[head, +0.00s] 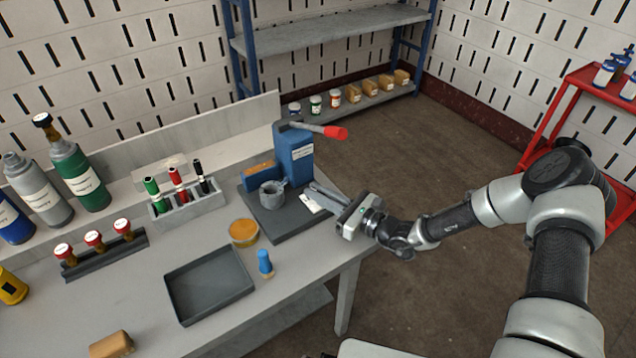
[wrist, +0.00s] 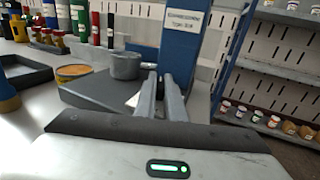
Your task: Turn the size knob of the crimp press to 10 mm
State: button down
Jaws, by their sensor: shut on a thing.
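The crimp press has a blue column (head: 295,155) with a white label, a lever with a red grip (head: 335,132), a dark base plate (head: 265,228) and a round grey crimp head (head: 272,195). In the wrist view the column (wrist: 182,50) and the grey head (wrist: 126,66) stand just beyond my fingers. My gripper (head: 313,187) reaches in from the right, low at the column's foot. Its two fingers (wrist: 161,78) are nearly together, shut on the size knob. The knob is hidden by the fingers, and its setting cannot be read. A small white plate (head: 312,204) lies beside the fingers.
On the bench are a yellow-lidded tin (head: 243,232), a blue-topped piece (head: 265,262), an empty dark tray (head: 208,286), a marker rack (head: 190,208) and a row of red-topped stamps (head: 95,240). Large bottles (head: 80,178) stand at left. The bench's right edge is below my gripper.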

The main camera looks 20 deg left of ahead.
jog(key=m+t+p, duration=0.1)
jog(key=m+t+h+p, duration=0.1)
jog(key=t+p, duration=0.1)
jog(key=shift+s+r+h, duration=0.15)
jog(key=shift+r+h, duration=0.1)
jog(key=shift+h, duration=0.05)
jog(key=shift+f+m+t+h+p, duration=0.2)
jog(key=shift+m+t+h+p, duration=0.6)
jog(key=shift+m+t+p, duration=0.3)
jog(key=c, duration=1.8)
grip_release()
jog(key=shift+c, duration=0.2)
jog(key=v, duration=1.7)
jog(key=shift+s+d+f+p, duration=0.1)
jog(key=shift+s+p, duration=0.1)
jog(key=shift+p, duration=0.2)
